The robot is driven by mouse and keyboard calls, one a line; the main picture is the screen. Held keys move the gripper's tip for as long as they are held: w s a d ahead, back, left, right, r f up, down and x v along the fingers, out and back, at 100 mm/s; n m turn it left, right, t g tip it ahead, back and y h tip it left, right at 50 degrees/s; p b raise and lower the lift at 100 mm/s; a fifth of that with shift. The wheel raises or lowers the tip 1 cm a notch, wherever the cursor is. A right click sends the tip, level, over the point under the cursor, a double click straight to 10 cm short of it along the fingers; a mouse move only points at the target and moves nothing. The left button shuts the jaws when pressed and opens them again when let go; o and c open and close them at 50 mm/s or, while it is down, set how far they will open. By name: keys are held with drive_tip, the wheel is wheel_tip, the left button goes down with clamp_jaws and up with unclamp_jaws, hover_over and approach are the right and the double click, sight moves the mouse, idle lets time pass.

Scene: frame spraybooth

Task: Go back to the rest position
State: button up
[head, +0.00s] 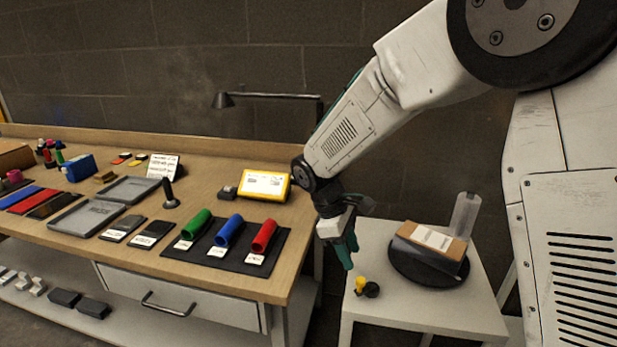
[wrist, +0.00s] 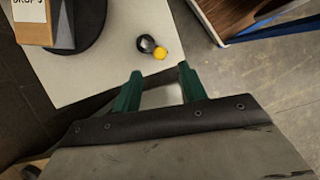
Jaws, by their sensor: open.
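My gripper (head: 347,249) has green fingers and hangs pointing down near the left edge of the white side table (head: 405,316), in the gap beside the wooden workbench (head: 70,133). In the wrist view my gripper (wrist: 158,84) shows its two green fingers spread apart with nothing between them. It is open and empty. A small yellow and black object (head: 366,287) stands on the side table close to the fingers. It also shows in the wrist view (wrist: 160,53), beyond the fingertips and apart from them.
A dark round turntable (head: 412,276) on the side table bears a cardboard box (head: 432,241) and a clear upright piece (head: 464,215).

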drive_tip(key=s+d+r+m+t+y, duration=0.1)
drive_tip(key=s+d+r+m, duration=0.3)
drive_tip(key=s, duration=0.5)
drive_tip(key=s+d+r+m+t+y, duration=0.1)
drive_tip(key=s+d+r+m, duration=0.3)
drive_tip(key=s, duration=0.5)
drive_tip(key=s+d+r+m+t+y, duration=0.1)
drive_tip(key=s+d+r+m, duration=0.3)
drive_tip(key=s, duration=0.5)
wheel_tip(320, 180, up, 3)
drive_tip(key=shift+s+d+f+m+y, duration=0.1)
drive_tip(key=shift+s+d+m+y, duration=0.1)
drive_tip(key=shift+d+m+y, duration=0.3)
